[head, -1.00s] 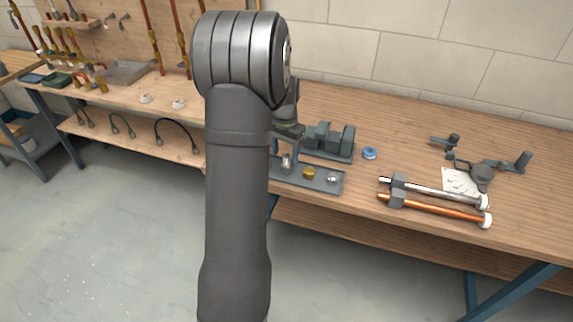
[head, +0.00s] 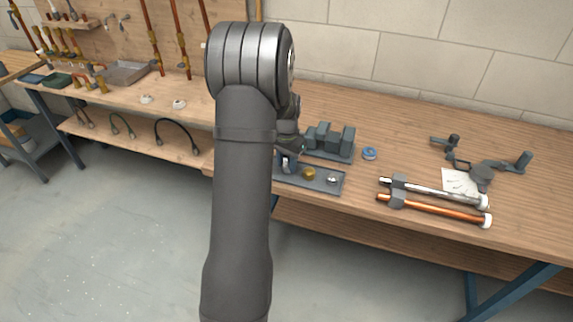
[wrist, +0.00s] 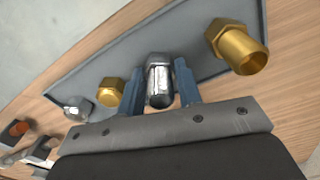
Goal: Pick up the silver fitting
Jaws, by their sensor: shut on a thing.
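My gripper (wrist: 159,74) is shut on the silver fitting (wrist: 159,83) in the wrist view, with one blue-grey finger on each side of it. The fitting is a shiny short cylinder with a hex-like upper part. It is at the grey tray (wrist: 209,17); I cannot tell whether it touches the tray floor. In the head view my gripper (head: 288,163) is at the left part of the tray, partly hidden by my arm. A brass fitting (wrist: 237,46) stands to the right, another brass one (wrist: 111,92) to the left, and a smaller silver piece (wrist: 78,108) farther left.
Grey blocks (head: 329,139) stand just behind the tray. A blue ring (head: 369,153) lies to their right. A silver pipe (head: 435,191) and a copper pipe (head: 435,208) lie farther right. The wooden bench (head: 400,135) is clear behind them.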

